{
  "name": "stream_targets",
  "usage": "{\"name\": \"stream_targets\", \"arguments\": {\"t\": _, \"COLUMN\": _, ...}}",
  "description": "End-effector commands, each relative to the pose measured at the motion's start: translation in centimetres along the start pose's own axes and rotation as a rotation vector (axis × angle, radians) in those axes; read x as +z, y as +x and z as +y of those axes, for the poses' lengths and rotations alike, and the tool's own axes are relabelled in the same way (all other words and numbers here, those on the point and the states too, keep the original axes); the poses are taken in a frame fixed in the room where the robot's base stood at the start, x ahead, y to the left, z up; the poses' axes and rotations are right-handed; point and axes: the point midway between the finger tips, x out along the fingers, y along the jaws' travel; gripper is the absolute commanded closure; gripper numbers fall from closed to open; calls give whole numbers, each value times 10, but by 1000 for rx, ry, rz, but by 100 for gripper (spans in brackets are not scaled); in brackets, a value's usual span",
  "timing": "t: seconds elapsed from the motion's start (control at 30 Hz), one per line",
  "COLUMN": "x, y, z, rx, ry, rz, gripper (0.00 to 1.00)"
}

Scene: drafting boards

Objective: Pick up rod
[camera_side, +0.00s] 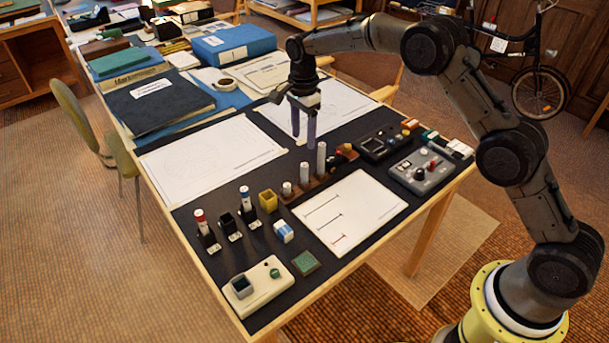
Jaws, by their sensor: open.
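Three pale grey rods stand upright in a row in a brown wooden block (312,189) near the middle of the table. They are a short rod (287,190), a middle one (304,175) and a tall one (321,158). My gripper (303,138) points down with its two purple fingers apart and nothing between them. It appears above and behind the rods, over the paper side of the table. Its exact height cannot be told.
A yellow cup (268,201) and a blue-white eraser (283,231) sit near the block. A marked white sheet (350,212) lies in front. Control boxes (422,170) stand at the right.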

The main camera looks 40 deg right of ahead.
Motion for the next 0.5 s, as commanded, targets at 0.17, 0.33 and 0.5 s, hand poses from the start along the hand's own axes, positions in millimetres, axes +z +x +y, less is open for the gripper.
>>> {"name": "stream_targets", "arguments": {"t": 0.17, "x": 0, "y": 35, "z": 1, "rx": 3, "ry": 0, "rz": 0, "gripper": 39}}
{"name": "stream_targets", "arguments": {"t": 0.33, "x": 0, "y": 52, "z": 1, "rx": 1, "ry": 0, "rz": 0, "gripper": 39}}
{"name": "stream_targets", "arguments": {"t": 0.5, "x": 0, "y": 63, "z": 2, "rx": 2, "ry": 0, "rz": 0, "gripper": 39}}
